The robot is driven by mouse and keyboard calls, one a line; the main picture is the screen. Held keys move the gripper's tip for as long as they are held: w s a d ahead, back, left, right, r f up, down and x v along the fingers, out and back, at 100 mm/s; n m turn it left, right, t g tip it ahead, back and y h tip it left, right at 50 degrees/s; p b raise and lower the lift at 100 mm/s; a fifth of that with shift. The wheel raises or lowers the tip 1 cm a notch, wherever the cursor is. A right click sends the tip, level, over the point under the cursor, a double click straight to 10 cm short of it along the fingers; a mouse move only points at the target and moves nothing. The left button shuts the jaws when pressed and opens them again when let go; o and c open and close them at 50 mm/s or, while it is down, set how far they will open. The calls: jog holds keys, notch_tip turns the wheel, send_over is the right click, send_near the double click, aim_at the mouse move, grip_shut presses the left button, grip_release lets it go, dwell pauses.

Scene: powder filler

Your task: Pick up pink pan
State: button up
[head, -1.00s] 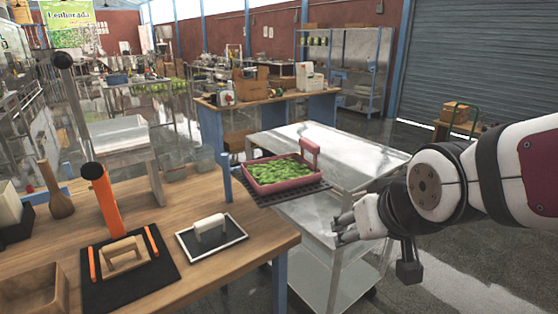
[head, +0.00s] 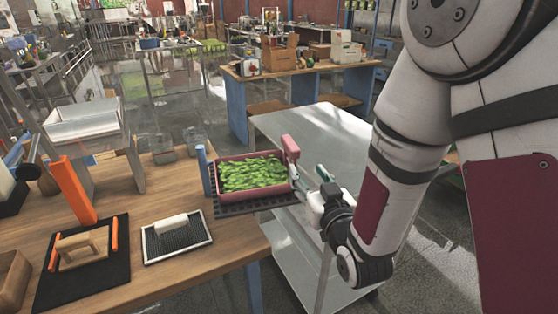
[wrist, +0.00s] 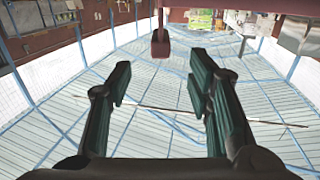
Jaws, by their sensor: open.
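The pink pan (head: 218,178) is filled with green leafy pieces (head: 250,174). It sits on a dark ribbed grate (head: 262,203) at the right end of the wooden table. Its pink handle (head: 290,148) stands up at the pan's right end. My gripper (head: 308,174) is just right of the pan, beside and slightly below the handle top. In the wrist view, which looks upside down, my gripper (wrist: 160,75) is open and empty. The handle (wrist: 160,42) appears beyond the fingertips, roughly centred between them, with the pan edge (wrist: 245,5) at the top.
A metal cart (head: 335,150) stands right of the table, under my arm. A blue post (head: 203,170) rises at the pan's left.

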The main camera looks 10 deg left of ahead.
aim_at(290, 146)
jog(key=b+x, duration=0.3)
jog(key=shift+w+f, duration=0.1)
jog(key=shift+w, duration=0.15)
jog(key=x, duration=0.3)
jog(key=p+x, duration=0.1)
jog(key=x, duration=0.6)
jog(key=shift+w+a+r+p, duration=0.1)
jog(key=shift+a+r+p, duration=0.2)
jog(key=shift+p, duration=0.05)
jog(key=shift+c, duration=0.6)
grip_shut()
